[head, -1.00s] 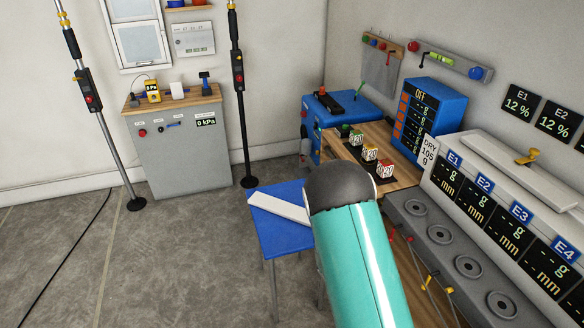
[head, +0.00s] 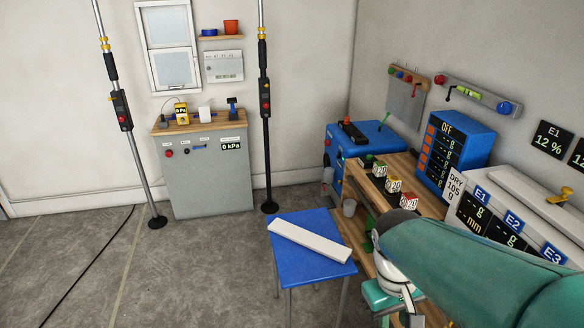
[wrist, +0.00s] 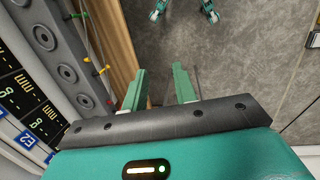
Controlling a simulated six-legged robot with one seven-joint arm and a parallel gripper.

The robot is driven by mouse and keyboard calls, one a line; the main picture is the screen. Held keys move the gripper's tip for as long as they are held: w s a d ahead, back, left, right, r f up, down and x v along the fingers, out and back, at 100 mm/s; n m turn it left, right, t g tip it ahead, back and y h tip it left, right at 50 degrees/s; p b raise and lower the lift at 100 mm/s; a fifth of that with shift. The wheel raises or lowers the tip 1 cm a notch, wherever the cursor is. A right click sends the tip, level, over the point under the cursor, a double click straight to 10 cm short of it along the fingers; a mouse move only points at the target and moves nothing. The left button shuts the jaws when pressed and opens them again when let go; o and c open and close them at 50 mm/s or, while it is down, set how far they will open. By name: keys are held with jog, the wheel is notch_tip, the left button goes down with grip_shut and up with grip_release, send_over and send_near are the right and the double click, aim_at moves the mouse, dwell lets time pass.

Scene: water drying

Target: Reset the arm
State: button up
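My gripper (wrist: 157,78) shows in the wrist view as two green fingers standing apart with nothing between them. The floor lies below and beyond the fingers. In the head view my teal arm (head: 480,255) comes in from the lower right and hides part of the workbench. Its wrist end hangs low beside the bench, partly cut off by the bottom edge, and the fingers are not clear there.
A blue stool (head: 290,262) with a white bar (head: 310,240) on it stands left of my arm. The wooden bench (head: 347,220) carries small numbered blocks (head: 393,185). A grey cabinet (head: 208,178) and two poles stand behind.

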jog(key=s+a+r+m+t+y, duration=0.1)
jog(key=s+a+r+m+t, duration=0.1)
jog(key=r+t, duration=0.4)
notch_tip(320, 180, up, 3)
jog(key=shift+s+a+m+y, duration=0.3)
jog(key=shift+s+a+m, duration=0.1)
jog(key=shift+a, duration=0.2)
jog(key=shift+d, duration=0.15)
